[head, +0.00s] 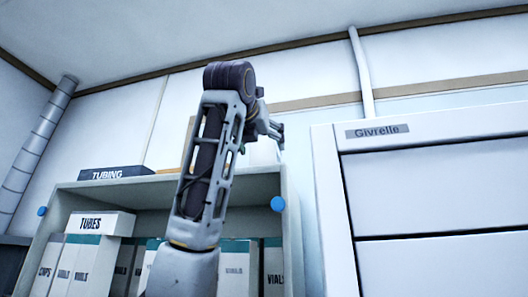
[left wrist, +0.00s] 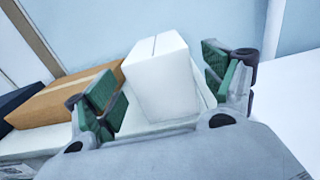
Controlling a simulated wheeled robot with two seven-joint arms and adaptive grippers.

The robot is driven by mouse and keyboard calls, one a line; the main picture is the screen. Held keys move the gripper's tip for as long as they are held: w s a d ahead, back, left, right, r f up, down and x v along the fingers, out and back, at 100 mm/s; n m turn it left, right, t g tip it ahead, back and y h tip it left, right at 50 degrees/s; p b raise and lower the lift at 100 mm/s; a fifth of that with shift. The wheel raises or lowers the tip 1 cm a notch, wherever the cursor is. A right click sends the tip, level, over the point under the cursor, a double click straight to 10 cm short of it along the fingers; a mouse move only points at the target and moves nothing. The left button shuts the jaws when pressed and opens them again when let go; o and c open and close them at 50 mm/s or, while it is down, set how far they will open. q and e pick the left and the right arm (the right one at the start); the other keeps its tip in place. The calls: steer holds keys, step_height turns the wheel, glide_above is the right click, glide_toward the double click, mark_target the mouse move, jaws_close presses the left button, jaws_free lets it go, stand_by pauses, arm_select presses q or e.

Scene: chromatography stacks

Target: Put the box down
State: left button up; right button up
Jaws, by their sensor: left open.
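A white box (left wrist: 163,84) stands on top of the shelf unit, against the pale blue wall, in the left wrist view. In the head view the white box (head: 263,153) is partly hidden behind my left arm. My left gripper (left wrist: 160,82) is open, its green-padded fingers spread to either side of the box. A gap shows between the box and each pad. In the head view my left gripper (head: 268,128) is small, seen edge-on, above the shelf top. My right gripper is not in view.
A brown carton (left wrist: 62,98) lies just left of the white box, with a dark TUBING box (head: 115,173) farther left. The shelf unit (head: 292,230) holds several labelled boxes below. A tall white Givrelle cabinet (head: 430,135) stands to the right.

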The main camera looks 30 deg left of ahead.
arm_select(q)
steer(key=b+v, duration=0.2)
steer(key=v, duration=0.5)
steer(key=shift+s, duration=0.15)
stand_by(0.5)
